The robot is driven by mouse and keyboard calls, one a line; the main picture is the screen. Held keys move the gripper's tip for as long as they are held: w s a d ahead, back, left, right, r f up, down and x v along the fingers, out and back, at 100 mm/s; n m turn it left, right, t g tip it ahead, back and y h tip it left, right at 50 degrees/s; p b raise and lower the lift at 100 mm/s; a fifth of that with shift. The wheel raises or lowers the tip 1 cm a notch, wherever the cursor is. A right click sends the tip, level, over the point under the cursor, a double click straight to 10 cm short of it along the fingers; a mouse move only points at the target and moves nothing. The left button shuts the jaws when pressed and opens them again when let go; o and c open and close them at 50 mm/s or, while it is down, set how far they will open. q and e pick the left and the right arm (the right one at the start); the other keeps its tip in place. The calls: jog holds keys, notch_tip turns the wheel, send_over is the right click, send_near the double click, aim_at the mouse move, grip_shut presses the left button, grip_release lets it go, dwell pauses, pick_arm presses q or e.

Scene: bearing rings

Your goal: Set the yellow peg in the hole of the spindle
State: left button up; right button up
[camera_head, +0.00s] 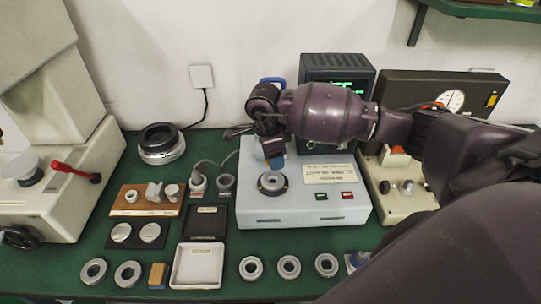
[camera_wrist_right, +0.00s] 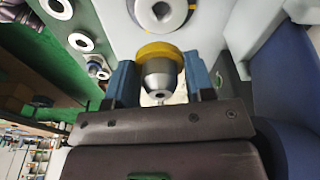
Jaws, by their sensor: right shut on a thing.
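The yellow peg (camera_wrist_right: 158,51) shows in the right wrist view as a yellow collar with a grey metal tapered body. My right gripper (camera_wrist_right: 160,78) has its blue fingers on either side of it and is shut on it. In the head view my right gripper (camera_head: 275,158) points down above the spindle (camera_head: 272,184), a ring-shaped part with a central hole on the light grey box. The spindle also shows at the top of the right wrist view (camera_wrist_right: 163,14), beyond the peg and seemingly apart from it. The peg cannot be made out in the head view. My left gripper is not in view.
The grey box (camera_head: 255,210) has a label and two buttons. Several metal rings (camera_head: 289,266) lie along the front. Trays (camera_head: 198,265) and a wooden block (camera_head: 130,200) stand left. A dark monitor (camera_head: 338,68) and gauge unit (camera_head: 400,88) stand behind and right.

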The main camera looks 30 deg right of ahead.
jog(key=shift+w+r, duration=0.15)
jog(key=shift+w, duration=0.05)
jog(key=shift+f+b, duration=0.3)
jog(key=shift+f, duration=0.25)
jog(key=shift+w+f, duration=0.15)
jog(key=shift+f, duration=0.3)
jog(key=shift+w+f+b, duration=0.1)
jog(key=shift+f+b, duration=0.2)
jog(key=shift+f, duration=0.6)
jog(key=shift+b, duration=0.55)
jog(key=shift+f+b, duration=0.8)
jog(key=shift+f, duration=0.2)
